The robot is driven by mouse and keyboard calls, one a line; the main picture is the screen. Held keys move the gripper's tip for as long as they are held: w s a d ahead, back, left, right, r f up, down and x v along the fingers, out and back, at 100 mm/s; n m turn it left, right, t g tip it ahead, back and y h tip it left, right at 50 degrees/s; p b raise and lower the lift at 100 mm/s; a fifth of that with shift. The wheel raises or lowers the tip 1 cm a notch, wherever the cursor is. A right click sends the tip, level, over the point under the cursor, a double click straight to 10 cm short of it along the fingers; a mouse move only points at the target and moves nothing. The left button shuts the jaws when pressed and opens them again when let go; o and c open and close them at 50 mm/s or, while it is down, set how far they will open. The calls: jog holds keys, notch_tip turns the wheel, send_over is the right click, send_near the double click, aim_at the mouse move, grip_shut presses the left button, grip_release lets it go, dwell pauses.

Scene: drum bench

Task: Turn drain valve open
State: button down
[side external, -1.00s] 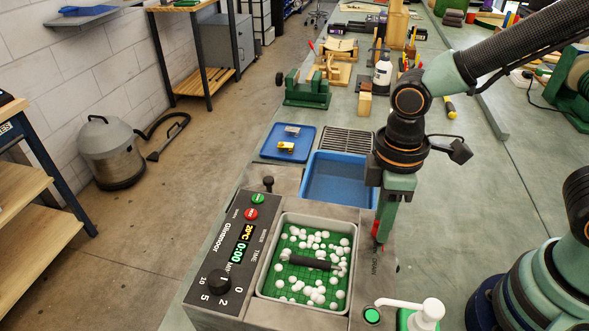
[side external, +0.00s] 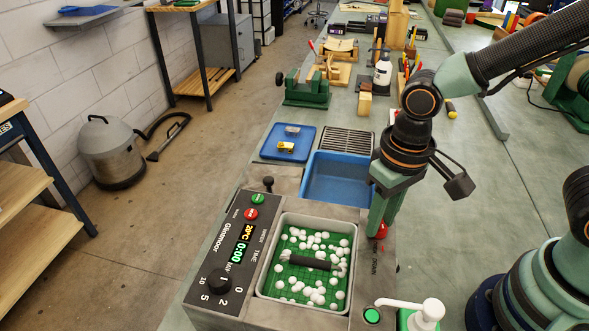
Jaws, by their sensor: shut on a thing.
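The drum machine (side external: 213,262) stands on the bench with its control panel on the left and an open tub (side external: 262,262) of white balls on green mesh. The drain valve's red handle (side external: 382,231) shows at the machine's back right, by a small label. My gripper (side external: 378,224) points down over it, its fingers shut on the handle and tilted. The fingers hide part of the handle, and the valve's body cannot be made out.
A blue basin (side external: 322,186) lies just left of my gripper, with a blue tray (side external: 272,146) of small parts behind it. A white pump bottle (side external: 428,312) stands at the front right.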

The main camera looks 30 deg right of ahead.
aim_at(386, 229)
jog(key=m, duration=0.6)
jog(key=shift+s+d+f+m, duration=0.15)
jog(key=shift+s+m, duration=0.15)
dwell(0.5)
jog(key=c, duration=0.6)
grip_release()
jog(key=shift+w, duration=0.1)
jog(key=shift+r, duration=0.35)
jog(key=r, duration=1.1)
jog(key=shift+s+r, duration=0.25)
jog(key=shift+s, duration=0.05)
jog(key=shift+w+d, duration=0.1)
jog(key=shift+d, duration=0.05)
